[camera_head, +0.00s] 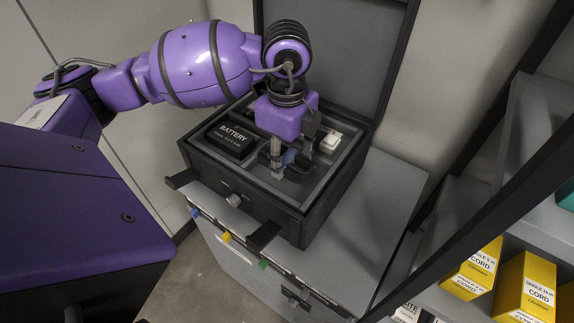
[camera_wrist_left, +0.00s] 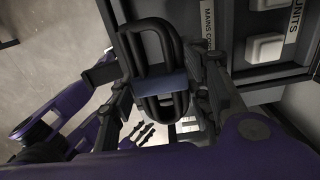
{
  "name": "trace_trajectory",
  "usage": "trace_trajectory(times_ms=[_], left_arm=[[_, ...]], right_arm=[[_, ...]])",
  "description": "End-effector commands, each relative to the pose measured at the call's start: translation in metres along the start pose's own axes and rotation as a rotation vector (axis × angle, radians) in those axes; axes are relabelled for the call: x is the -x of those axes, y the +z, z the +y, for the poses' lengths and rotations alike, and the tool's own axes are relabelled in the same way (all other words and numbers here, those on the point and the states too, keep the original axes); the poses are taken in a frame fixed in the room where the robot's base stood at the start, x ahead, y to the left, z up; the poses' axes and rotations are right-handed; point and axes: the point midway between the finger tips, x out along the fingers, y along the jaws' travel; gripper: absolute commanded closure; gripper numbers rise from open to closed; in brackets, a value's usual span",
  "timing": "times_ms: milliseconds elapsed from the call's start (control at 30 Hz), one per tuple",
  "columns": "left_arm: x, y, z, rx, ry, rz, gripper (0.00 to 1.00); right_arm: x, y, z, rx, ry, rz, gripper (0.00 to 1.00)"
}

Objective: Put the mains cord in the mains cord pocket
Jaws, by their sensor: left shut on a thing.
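The mains cord is a black looped bundle with a blue band (camera_wrist_left: 160,85). My left gripper (camera_wrist_left: 160,75) is shut on it, one finger on each side. In the head view this gripper (camera_head: 290,163) points down over the front right part of the open black case (camera_head: 245,192), and the cord (camera_head: 265,157) shows partly behind a finger. The label starting "MAINS CO" (camera_wrist_left: 207,18) is on a strip beside the cord's upper end in the wrist view. The fingers and cord hide the pocket floor; I cannot tell whether the cord touches it. My right gripper is not in view.
A black battery box (camera_head: 232,139) lies in the case's left part. White units (camera_head: 331,140) sit at its right; they show in the wrist view too (camera_wrist_left: 265,47). The raised lid (camera_head: 335,45) stands behind. Yellow cord boxes (camera_head: 525,285) fill a shelf at right.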

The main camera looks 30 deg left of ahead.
Motion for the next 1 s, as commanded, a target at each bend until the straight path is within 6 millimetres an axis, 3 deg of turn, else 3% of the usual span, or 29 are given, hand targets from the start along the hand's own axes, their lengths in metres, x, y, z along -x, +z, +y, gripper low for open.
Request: trace_trajectory(times_ms=[33, 200, 367, 600, 1000], left_arm=[[-0.011, 0.005, -0.005, 0.003, 0.005, 0.001, 0.87], [-0.027, 0.013, -0.017, 0.0, 0.001, 0.001, 0.87], [-0.034, 0.017, -0.022, 0.001, 0.0, 0.001, 0.87], [-0.066, 0.019, -0.025, 0.0, 0.002, 0.001, 0.87], [-0.072, 0.019, -0.026, -0.001, -0.002, 0.0, 0.87]], right_arm=[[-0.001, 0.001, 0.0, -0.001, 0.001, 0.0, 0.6], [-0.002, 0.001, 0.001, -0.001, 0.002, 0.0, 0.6], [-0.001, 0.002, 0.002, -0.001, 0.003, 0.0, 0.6], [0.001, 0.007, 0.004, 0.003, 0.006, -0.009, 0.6], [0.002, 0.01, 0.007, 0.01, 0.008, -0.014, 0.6]])
